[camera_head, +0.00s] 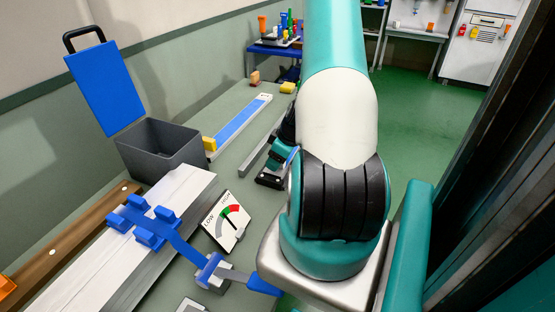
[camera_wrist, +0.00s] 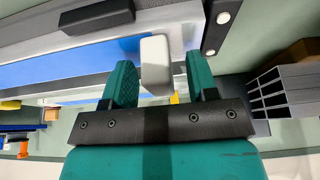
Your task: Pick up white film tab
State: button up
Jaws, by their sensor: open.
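The white film tab (camera_wrist: 155,64) is a small pale rounded block in the wrist view. It appears between the two green fingers of my gripper (camera_wrist: 160,84), closer to the left finger. A gap shows on the right; I cannot tell whether the left finger touches it. Behind it runs the blue film (camera_wrist: 75,70) on a pale profile. In the head view my gripper (camera_head: 270,168) is partly hidden by my arm, beside the bench profile with the blue film (camera_head: 240,122). I cannot make out the tab for certain there. The gripper is open and empty.
A grey bin (camera_head: 160,150) with a raised blue lid (camera_head: 105,88) stands left. A yellow block (camera_head: 209,144) sits at the film profile's near end. A gauge card (camera_head: 226,221) and a blue clamp fixture (camera_head: 150,226) are nearer.

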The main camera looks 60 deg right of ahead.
grip_shut()
jog(key=shift+r, duration=0.15)
